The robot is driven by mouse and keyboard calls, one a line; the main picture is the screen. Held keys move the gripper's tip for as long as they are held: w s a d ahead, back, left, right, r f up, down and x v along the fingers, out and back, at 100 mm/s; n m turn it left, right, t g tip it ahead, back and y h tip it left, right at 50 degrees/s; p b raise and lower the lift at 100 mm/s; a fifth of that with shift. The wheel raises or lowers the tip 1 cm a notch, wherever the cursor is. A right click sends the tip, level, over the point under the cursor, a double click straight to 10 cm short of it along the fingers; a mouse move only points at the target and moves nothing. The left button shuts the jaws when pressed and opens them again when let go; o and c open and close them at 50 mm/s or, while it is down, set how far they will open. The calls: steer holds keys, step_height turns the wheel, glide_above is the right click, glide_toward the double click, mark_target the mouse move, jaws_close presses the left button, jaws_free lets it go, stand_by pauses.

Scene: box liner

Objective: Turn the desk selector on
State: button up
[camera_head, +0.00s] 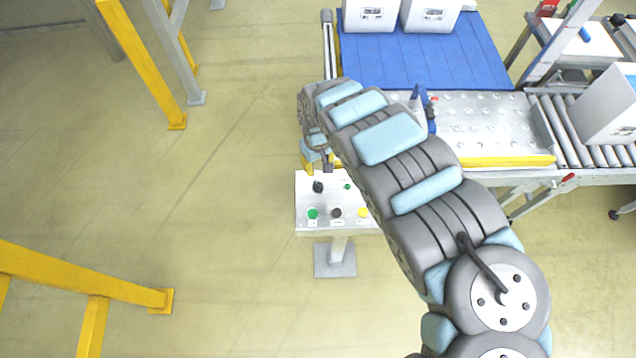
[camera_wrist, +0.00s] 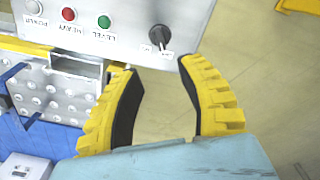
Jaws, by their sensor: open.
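The desk selector, a black knob (camera_head: 318,186), sits at the upper left of the white control desk (camera_head: 302,222). In the wrist view the knob (camera_wrist: 158,36) is near the desk's edge, with small labels by it; I cannot read its setting for sure. My gripper (camera_head: 320,166) is just beyond the desk's far edge, close to the knob. In the wrist view my gripper (camera_wrist: 158,67) is open and empty, its yellow, black-padded fingers apart; the knob lies ahead of the gap, not between the fingers.
A green lamp (camera_wrist: 103,22), a red lamp (camera_wrist: 69,15) and a white lamp (camera_wrist: 33,7) line the desk beside the knob. Green (camera_head: 312,213), black (camera_head: 336,212) and yellow (camera_head: 362,212) buttons are in front. A ball table (camera_head: 500,120) stands to the right.

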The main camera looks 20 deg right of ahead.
mark_target(318, 184)
step_height(318, 184, down, 11)
steer(key=shift+r, duration=0.15)
steer(key=shift+f+b, duration=0.3)
steer(key=shift+f, duration=0.35)
stand_by(0.4)
jaws_close()
